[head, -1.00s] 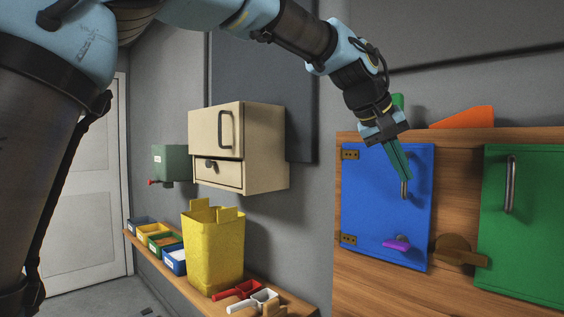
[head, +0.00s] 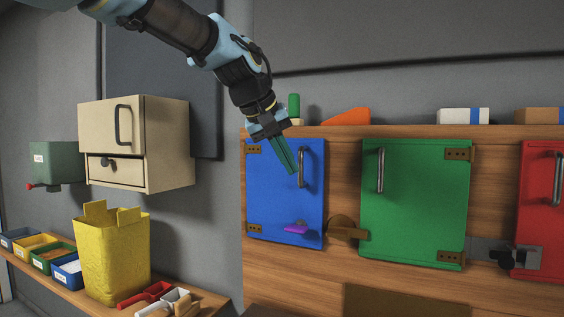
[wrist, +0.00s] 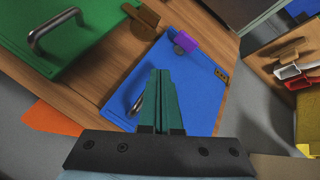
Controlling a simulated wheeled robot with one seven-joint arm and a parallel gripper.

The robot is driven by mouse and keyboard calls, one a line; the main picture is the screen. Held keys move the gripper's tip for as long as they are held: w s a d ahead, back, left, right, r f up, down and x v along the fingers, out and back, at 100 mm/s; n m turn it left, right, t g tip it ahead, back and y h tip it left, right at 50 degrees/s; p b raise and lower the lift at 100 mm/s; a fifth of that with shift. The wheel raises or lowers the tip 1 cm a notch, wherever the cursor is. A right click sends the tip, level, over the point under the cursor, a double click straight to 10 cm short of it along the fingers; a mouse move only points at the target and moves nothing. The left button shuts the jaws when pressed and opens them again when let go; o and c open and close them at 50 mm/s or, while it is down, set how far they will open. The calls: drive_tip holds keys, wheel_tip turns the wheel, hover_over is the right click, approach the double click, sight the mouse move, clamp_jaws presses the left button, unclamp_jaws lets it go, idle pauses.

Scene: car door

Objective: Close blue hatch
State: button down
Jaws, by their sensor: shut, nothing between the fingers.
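The blue hatch (head: 272,195) is on the left of the wooden panel, hinged on its left side. It looks nearly flat to the panel; I cannot tell whether it is flush. It has a metal bar handle (head: 301,167) at upper right and a purple piece (head: 295,228) low down. A brown wooden latch (head: 343,226) sits just right of it. My gripper (head: 291,170) is shut and empty, in front of the hatch beside the handle; contact is unclear. In the wrist view, its fingers (wrist: 160,78) cover part of the blue hatch (wrist: 185,85), with the handle left of them.
A green hatch (head: 415,205) and a red hatch (head: 545,210) are to the right. Small items, including an orange wedge (head: 347,117), stand on the panel's top. A beige cabinet (head: 160,145), a yellow bin (head: 112,255) and scoops are at left.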

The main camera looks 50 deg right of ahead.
drive_tip(key=s+a+r+b, duration=0.2)
drive_tip(key=s+a+r, duration=0.2)
drive_tip(key=r, duration=0.4)
drive_tip(key=shift+a, duration=0.2)
drive_tip(key=shift+w, duration=0.1)
drive_tip(key=w+a+f+n+t+y, duration=0.1)
drive_tip(key=w+a+f, duration=0.3)
drive_tip(key=w+f, duration=0.3)
drive_tip(key=w+a+f+n+t+y, duration=0.1)
drive_tip(key=w+a+f+n, duration=0.1)
drive_tip(key=w+a+f, duration=0.5)
drive_tip(key=w+a+f+n+t+y, duration=0.1)
drive_tip(key=w+a+f+y, duration=0.1)
drive_tip(key=w+a+f, duration=0.75)
drive_tip(key=w+a+f+n+y, duration=0.1)
drive_tip(key=a+f, duration=0.3)
drive_tip(key=a, duration=0.4)
drive_tip(key=w+a+f+n+y, duration=0.15)
drive_tip(key=a+f, duration=0.25)
drive_tip(key=a, duration=0.5)
drive_tip(key=s+a+f+n, duration=0.1)
drive_tip(key=s+a+f, duration=0.2)
drive_tip(key=a, duration=0.4)
drive_tip(key=s+a+f+n, duration=0.1)
drive_tip(key=s+a+f, duration=0.3)
drive_tip(key=a, duration=0.4)
drive_tip(key=shift+s+f+g+y, duration=0.15)
drive_tip(key=shift+f+g+y, duration=0.25)
drive_tip(key=shift+f, duration=0.45)
